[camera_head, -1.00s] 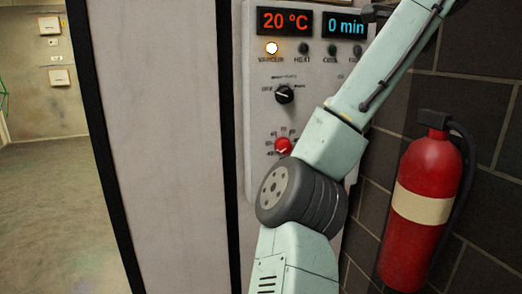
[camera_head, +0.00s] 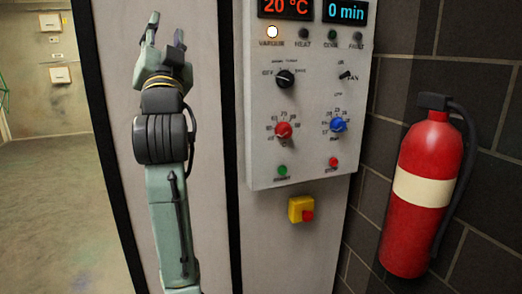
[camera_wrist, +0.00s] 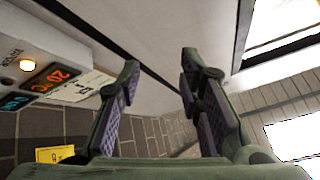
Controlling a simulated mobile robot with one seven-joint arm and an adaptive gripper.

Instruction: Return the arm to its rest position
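My gripper (camera_head: 164,40) is at the upper left of the head view, raised with its fingers pointing up in front of the pale booth panel. In the wrist view my gripper (camera_wrist: 160,95) shows its two fingers spread apart with nothing between them. My pale green arm runs up below it in the head view. The control panel (camera_head: 350,105) stands to the right of the arm, and the arm is apart from it. The panel also shows at the left of the wrist view (camera_wrist: 40,62).
The panel has a red knob (camera_head: 283,130), a blue knob (camera_head: 338,125) and a lit vacuum lamp (camera_head: 272,32). A yellow box with a red button (camera_head: 301,210) sits below. A red fire extinguisher (camera_head: 420,160) hangs on the dark block wall. Open floor (camera_head: 50,210) lies at left.

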